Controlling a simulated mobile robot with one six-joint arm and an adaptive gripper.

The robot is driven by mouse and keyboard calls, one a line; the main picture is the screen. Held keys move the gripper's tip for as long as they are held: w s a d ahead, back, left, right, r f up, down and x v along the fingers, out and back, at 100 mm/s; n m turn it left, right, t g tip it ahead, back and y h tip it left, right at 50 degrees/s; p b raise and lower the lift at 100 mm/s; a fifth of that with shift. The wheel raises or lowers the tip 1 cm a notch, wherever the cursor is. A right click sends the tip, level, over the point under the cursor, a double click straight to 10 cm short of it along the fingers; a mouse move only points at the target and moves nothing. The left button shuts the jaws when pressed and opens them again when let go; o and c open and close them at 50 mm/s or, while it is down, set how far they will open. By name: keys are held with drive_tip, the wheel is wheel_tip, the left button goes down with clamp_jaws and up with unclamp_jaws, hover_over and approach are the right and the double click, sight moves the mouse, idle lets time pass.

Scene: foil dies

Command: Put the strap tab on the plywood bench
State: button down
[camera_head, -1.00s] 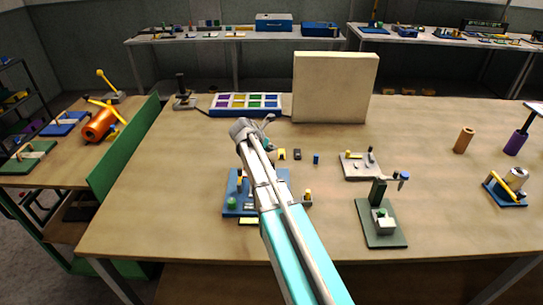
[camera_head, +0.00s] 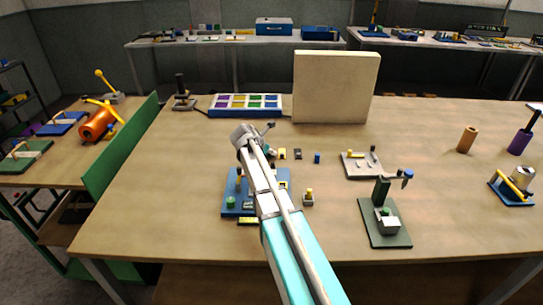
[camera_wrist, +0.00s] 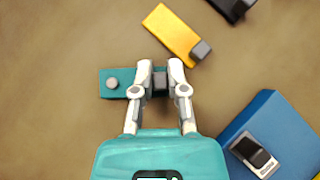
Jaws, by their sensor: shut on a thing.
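In the wrist view, my gripper (camera_wrist: 160,72) is shut on the dark grey block of a small teal piece (camera_wrist: 115,83), which I take for the strap tab. The teal end with a round grey stud sticks out left of the fingers. The wooden-topped bench (camera_head: 160,215), which looks like the plywood bench, lies below my gripper. I cannot tell whether the tab touches it. In the head view my own arm hides the fingers and the tab.
A yellow piece with a dark end (camera_wrist: 174,32) lies just beyond the fingertips. A blue fixture (camera_head: 235,205) stands close by. A green fixture (camera_head: 388,235), a grey plate (camera_head: 360,172) and an upright pale board (camera_head: 336,88) stand farther off. The bench's left front is clear.

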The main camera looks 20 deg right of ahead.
drive_tip(key=shift+f, duration=0.15)
drive_tip(key=c, duration=1.1)
unclamp_jaws()
drive_tip(key=o, duration=0.4)
drive_tip(key=shift+r, duration=0.25)
drive_tip(key=shift+s+a+r+p, duration=0.2)
drive_tip(key=shift+a+r+p, duration=0.25)
drive_tip(key=shift+p, duration=0.2)
drive_tip(key=p+v, duration=0.7)
drive_tip(key=v, duration=0.3)
drive_tip(key=shift+a+r, duration=0.2)
drive_tip(key=shift+s, duration=0.15)
